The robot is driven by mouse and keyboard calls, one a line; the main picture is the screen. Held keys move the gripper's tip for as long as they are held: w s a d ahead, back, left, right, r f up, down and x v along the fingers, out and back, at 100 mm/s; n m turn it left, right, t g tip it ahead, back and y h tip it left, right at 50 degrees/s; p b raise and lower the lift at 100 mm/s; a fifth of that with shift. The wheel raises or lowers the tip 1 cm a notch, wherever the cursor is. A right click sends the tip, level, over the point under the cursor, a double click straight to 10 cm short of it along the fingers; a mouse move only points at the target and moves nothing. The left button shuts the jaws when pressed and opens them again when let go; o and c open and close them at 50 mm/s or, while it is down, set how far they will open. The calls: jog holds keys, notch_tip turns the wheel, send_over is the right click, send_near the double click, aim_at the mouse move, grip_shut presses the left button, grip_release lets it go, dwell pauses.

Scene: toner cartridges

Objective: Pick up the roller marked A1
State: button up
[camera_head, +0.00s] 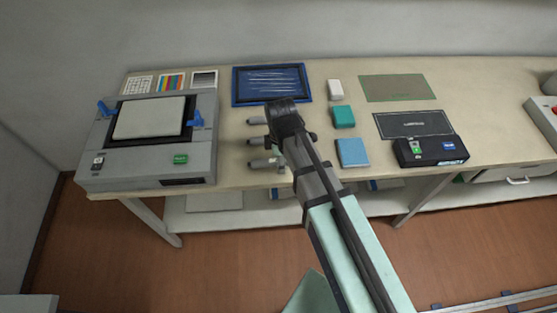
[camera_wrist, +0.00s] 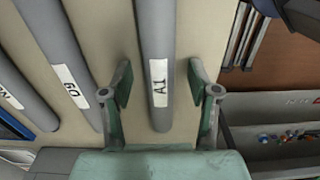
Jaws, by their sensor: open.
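The roller marked A1 (camera_wrist: 157,40) is a grey cylinder with a white label reading A1. In the wrist view it runs up the middle of the picture. My gripper (camera_wrist: 158,85) is open, with one green finger on each side of this roller and a gap on both sides. I cannot tell how high the fingertips are over the table. In the head view, the front roller (camera_head: 262,163) appears to be A1. My wrist hides the right part of the rollers and most of my gripper there.
Two other labelled grey rollers (camera_wrist: 70,65) (camera_wrist: 18,90) lie left of A1 in the wrist view. The grey printer-like machine (camera_head: 150,150) stands at the left. A blue box (camera_head: 352,152) and teal box (camera_head: 343,117) lie to the right. The table's front edge is close to A1.

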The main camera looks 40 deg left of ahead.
grip_shut()
jog(key=shift+r, duration=0.1)
dwell(0.3)
